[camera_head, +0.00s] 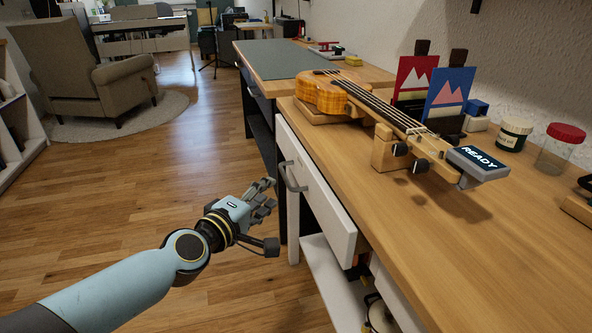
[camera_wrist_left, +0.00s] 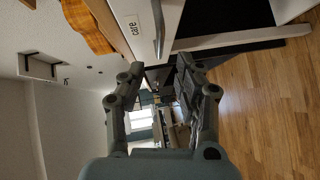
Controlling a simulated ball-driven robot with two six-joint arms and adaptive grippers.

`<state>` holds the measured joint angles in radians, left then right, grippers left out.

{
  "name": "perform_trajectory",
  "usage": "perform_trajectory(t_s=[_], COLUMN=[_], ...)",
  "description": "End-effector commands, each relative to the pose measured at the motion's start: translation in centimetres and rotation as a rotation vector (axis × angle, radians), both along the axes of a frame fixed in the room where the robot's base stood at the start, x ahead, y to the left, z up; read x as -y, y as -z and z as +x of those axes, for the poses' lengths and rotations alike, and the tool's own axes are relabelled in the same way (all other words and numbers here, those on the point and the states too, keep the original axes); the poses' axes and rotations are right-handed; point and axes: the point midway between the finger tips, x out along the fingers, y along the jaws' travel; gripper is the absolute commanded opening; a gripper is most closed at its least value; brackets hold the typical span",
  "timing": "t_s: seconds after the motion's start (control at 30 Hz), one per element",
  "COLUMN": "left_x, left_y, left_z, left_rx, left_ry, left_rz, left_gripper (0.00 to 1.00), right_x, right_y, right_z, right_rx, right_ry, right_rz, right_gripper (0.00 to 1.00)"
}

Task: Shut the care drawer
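The care drawer (camera_head: 313,184) has a white front with a grey bar handle (camera_head: 291,176), under the wooden bench top. Its front seems to stand slightly out from the bench edge; how far is hard to tell. In the left wrist view the white front (camera_wrist_left: 138,40) bears a "care" label (camera_wrist_left: 133,25), with the handle (camera_wrist_left: 158,32) beside it. My left gripper (camera_head: 268,217) is open and empty, in front of the drawer, a little short of the handle. Its spread fingers (camera_wrist_left: 160,70) show in the wrist view. My right gripper is not in view.
On the bench (camera_head: 480,258) lie a ukulele (camera_head: 335,95) on a stand and a READY device (camera_head: 478,163). Red and blue cards (camera_head: 449,98), a dark jar (camera_head: 513,134) and a red-lidded jar (camera_head: 560,150) stand behind. A white shelf (camera_head: 330,280) is below the drawer. Floor at left is clear.

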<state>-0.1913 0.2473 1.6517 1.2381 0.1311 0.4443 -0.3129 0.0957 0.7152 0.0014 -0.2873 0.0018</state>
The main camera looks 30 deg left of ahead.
Motion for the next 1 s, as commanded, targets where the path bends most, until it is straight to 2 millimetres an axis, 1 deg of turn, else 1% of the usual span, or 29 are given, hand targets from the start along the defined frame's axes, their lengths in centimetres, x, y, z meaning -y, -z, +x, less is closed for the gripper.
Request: perform_trajectory(t_s=[0.03,0.2,0.3,0.43,0.6,0.83,0.87,1.0], left_x=[-0.1,-0.4,-0.5,-0.7,-0.7,-0.7,-0.7,-0.7], left_y=[0.1,0.8,1.0,1.3,1.3,1.2,1.2,1.2], left_z=[1.1,4.5,6.3,8.0,8.9,8.9,8.9,8.9], left_rx=[0.002,0.002,0.001,0.001,0.001,0.001,0.001,0.001], left_ry=[0.000,0.000,0.000,0.000,0.001,0.001,0.001,0.001], left_rz=[-0.001,-0.001,-0.002,0.000,-0.001,0.000,0.000,0.000], left_gripper=[0.33,0.33,0.33,0.33,0.33,0.33,0.31,0.13], right_x=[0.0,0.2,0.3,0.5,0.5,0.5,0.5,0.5], right_y=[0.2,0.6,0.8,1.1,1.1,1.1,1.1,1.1], right_z=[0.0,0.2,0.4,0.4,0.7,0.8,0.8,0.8], right_rx=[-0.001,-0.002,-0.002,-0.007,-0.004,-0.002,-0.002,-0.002], right_ry=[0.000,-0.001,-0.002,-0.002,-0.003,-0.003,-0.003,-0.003], right_rz=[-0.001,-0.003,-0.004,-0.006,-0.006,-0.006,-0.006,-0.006], right_gripper=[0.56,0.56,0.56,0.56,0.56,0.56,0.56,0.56])
